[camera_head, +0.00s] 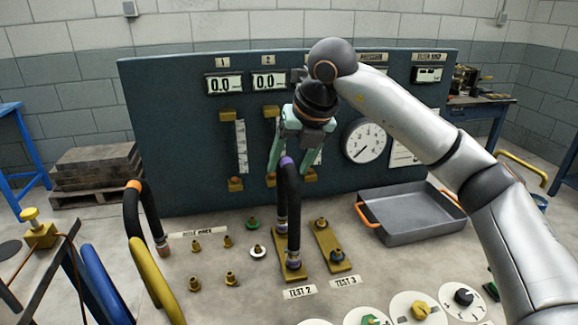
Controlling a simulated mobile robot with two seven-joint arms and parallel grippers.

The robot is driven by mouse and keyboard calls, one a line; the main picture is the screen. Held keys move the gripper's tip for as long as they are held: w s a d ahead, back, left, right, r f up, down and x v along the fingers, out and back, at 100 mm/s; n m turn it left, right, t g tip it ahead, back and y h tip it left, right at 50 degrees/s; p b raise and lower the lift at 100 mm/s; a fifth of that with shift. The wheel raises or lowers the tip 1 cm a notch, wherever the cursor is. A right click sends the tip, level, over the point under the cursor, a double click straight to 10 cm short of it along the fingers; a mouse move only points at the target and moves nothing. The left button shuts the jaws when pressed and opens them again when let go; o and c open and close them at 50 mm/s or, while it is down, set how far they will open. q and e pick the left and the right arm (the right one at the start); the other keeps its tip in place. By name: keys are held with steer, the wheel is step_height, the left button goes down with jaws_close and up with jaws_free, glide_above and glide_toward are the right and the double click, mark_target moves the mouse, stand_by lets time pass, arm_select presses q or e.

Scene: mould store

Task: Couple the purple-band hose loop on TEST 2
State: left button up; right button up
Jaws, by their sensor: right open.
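The purple-band hose loop (295,205) is black, with a purple band at its top. It stands upright over the brass TEST 2 plate (281,242), behind the TEST 2 label (300,292). Its two lower ends are at the plate's far and near fittings; I cannot tell whether they are fully locked. My right gripper (288,163) is open, pointing down, with its teal fingers around the top of the loop near the purple band. Contact with the hose is unclear. My left gripper is not in view.
The TEST 3 plate (326,240) lies just right. Several small fittings stand left, beside an orange-band hose loop (131,212). A grey tray (412,228) with orange handles is at right. The gauge panel (180,150) rises close behind. Round dials line the front edge.

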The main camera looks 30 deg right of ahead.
steer(key=a+v, duration=0.1)
steer(key=v, duration=1)
steer(key=shift+d+p, duration=0.3)
steer(key=shift+d, duration=0.2)
steer(key=shift+r, duration=0.15)
